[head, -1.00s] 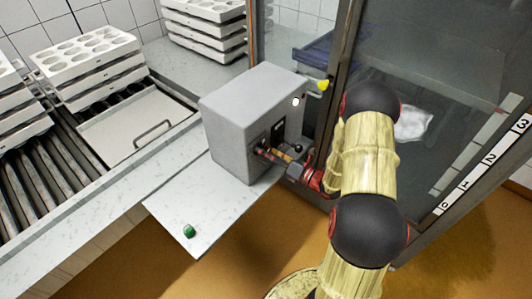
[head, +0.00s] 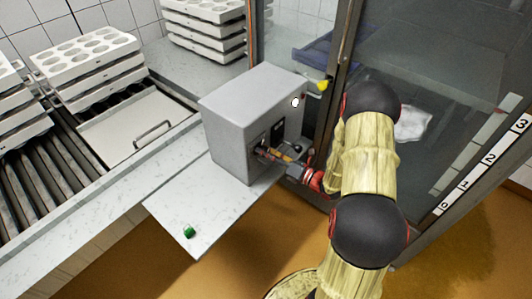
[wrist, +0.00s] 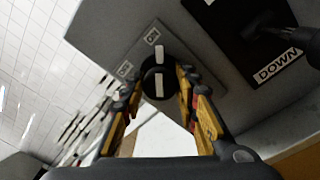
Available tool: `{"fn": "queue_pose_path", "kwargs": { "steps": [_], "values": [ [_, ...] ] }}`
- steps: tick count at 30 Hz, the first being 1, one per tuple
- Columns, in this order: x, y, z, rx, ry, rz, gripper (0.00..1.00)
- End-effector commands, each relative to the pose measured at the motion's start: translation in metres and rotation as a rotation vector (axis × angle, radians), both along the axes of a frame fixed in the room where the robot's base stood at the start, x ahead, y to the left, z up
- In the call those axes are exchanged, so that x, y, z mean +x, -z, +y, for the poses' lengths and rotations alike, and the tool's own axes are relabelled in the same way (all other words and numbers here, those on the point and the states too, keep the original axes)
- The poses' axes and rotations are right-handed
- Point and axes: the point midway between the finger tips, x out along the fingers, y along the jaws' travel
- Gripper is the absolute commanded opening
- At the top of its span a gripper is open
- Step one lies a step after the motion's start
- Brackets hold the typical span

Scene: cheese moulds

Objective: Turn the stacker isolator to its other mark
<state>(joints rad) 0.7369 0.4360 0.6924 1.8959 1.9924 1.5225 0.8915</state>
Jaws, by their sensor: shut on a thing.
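The stacker isolator (wrist: 158,82) is a round black knob with white bars on it, on a grey plate of the control box. In the head view my gripper (head: 272,155) reaches the front of the grey control box (head: 227,145), and the knob is mostly hidden by the fingers.
A black panel marked DOWN (wrist: 278,66) with a dark lever is beside the isolator. A green button (head: 189,231) is on the pale shelf (head: 180,205) below the box. A glass-walled frame is behind my arm. Stacked white moulds (head: 85,60) stand on rollers at left.

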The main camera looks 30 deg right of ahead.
Motion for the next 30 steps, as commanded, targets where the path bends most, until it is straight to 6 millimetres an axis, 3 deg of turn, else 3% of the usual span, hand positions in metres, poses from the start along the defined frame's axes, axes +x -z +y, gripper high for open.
{"fn": "queue_pose_path", "kwargs": {
  "steps": [11,30],
  "values": [
    [0.0017,-0.0021,0.0005,-0.108,-0.003,-0.042,0.05],
    [0.0019,-0.0016,0.0009,-0.652,-0.001,-0.241,0.05]
  ]
}}
